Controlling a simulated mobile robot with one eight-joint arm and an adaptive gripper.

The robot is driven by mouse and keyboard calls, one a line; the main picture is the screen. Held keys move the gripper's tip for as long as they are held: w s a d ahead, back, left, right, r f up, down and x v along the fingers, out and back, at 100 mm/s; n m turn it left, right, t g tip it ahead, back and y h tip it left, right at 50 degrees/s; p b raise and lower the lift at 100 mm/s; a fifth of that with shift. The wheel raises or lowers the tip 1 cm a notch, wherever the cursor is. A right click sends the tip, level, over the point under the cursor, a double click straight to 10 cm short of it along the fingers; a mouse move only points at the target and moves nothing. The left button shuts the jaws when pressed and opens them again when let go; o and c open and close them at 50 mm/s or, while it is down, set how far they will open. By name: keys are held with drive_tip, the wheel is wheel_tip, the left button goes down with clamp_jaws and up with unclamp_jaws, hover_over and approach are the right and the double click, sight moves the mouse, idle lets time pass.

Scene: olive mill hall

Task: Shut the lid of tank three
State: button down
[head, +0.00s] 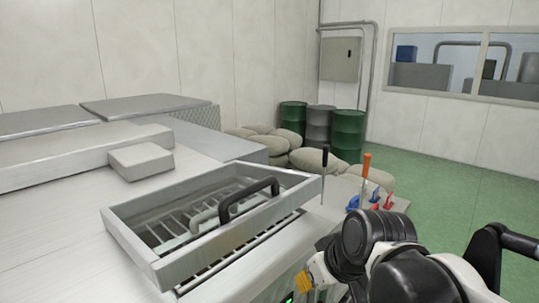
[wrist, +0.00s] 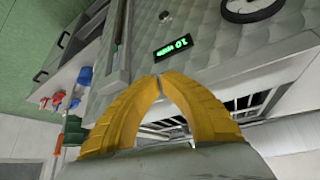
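A metal frame-like lid (head: 128,229) with raised sides and a black bar handle (head: 249,198) lies on the steel machine top in the head view. Bars show through its middle, and a slotted grille (head: 262,240) shows along its near right edge. I cannot read a tank number. My gripper (head: 306,282), with yellow fingers, is low in front of the machine, right of and below the lid, apart from the handle. In the wrist view its fingertips (wrist: 158,76) meet with nothing between them. Behind them are a quilted front panel, a green-lit display (wrist: 172,46) and dark grille slots (wrist: 185,128).
Upright tools with a black handle (head: 324,163) and an orange handle (head: 366,166) stand right of the lid, near red and blue items (head: 381,201). Sacks (head: 310,159) and drums (head: 348,135) stand behind. Green floor on the right is clear. A round dial (wrist: 252,8) is on the panel.

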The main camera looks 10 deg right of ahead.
sight(273, 179)
drive_tip(key=w+r+n+y+p, duration=0.1)
drive_tip(key=w+r+p, duration=0.3)
drive_tip(key=r+p, duration=0.35)
drive_tip(key=w+d+r+n+y+p, duration=0.1)
drive_tip(key=w+r+n+p, duration=0.1)
drive_tip(key=w+r+p, duration=0.5)
drive_tip(key=w+r+n+y+p, duration=0.1)
drive_tip(key=r+p, duration=0.5)
drive_tip(key=r, duration=0.5)
drive_tip(key=x, duration=0.5)
drive_tip(key=p+x, duration=0.1)
drive_tip(key=x, duration=0.4)
drive_tip(key=shift+w+d+f, duration=0.1)
drive_tip(key=shift+d+f, duration=0.05)
drive_tip(key=shift+d, duration=0.05)
wheel_tip(273, 179, down, 3)
drive_tip(key=shift+d+r+p, duration=0.1)
drive_tip(key=shift+r+p, duration=0.1)
drive_tip(key=shift+p, duration=0.1)
drive_tip(key=shift+s+f, duration=0.3)
drive_tip(key=shift+f, duration=0.45)
drive_tip(key=shift+d, duration=0.1)
drive_tip(key=f+b, duration=0.5)
drive_tip(key=s+f+b, duration=0.1)
drive_tip(key=f+b, duration=0.1)
drive_tip(key=shift+s+d+f, duration=0.1)
drive_tip(key=shift+d+f, duration=0.25)
drive_tip(key=shift+d, duration=0.05)
drive_tip(key=shift+r, duration=0.15)
